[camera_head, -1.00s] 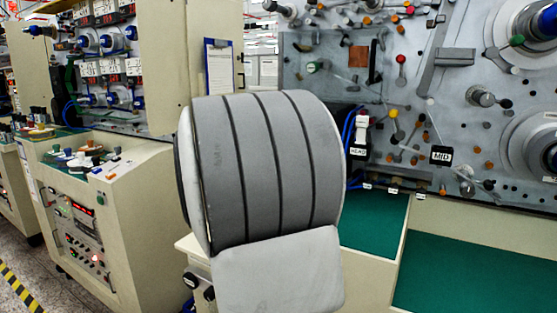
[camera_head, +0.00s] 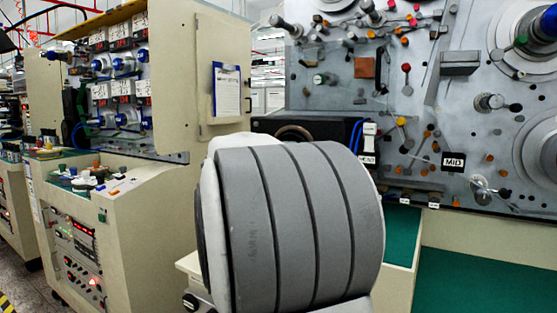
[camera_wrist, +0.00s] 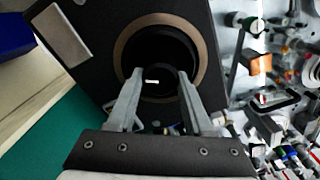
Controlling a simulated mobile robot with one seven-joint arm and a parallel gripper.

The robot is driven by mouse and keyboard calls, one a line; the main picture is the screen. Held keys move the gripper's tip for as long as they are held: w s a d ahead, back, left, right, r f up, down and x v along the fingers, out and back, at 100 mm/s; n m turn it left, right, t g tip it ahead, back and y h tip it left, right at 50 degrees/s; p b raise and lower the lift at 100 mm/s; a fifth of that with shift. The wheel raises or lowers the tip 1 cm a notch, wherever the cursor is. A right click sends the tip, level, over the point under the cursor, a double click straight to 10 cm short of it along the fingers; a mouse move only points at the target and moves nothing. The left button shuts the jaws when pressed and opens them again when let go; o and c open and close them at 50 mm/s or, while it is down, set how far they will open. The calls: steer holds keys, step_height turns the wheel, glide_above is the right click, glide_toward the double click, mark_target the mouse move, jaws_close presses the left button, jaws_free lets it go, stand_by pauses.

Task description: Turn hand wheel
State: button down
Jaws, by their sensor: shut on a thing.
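The hand wheel appears to be the round part with a bronze-brown rim (camera_wrist: 120,50) and dark middle on a black box (camera_wrist: 92,70) in the wrist view. Only the top of its rim (camera_head: 294,128) shows in the head view, above my grey arm link. My gripper (camera_wrist: 160,76) is at the lower half of the round part, one finger on each side of its dark middle, shut on it. A small pale mark shows between the fingertips. The exact contact is too dark to see. In the head view my gripper is hidden behind my arm.
A grey panel (camera_head: 330,85) with many pegs and rollers stands right of the black box. A green surface (camera_head: 480,275) lies below it. A cream cabinet with a clipboard (camera_head: 227,92) stands at left. A blue object (camera_wrist: 14,35) sits upper left in the wrist view.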

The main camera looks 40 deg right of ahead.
stand_by(0.4)
steer(key=shift+c, duration=1.5)
jaws_free()
steer(key=p+v, duration=0.2)
steer(key=v, duration=1.5)
steer(key=shift+a, duration=0.25)
steer(key=shift+r, duration=0.15)
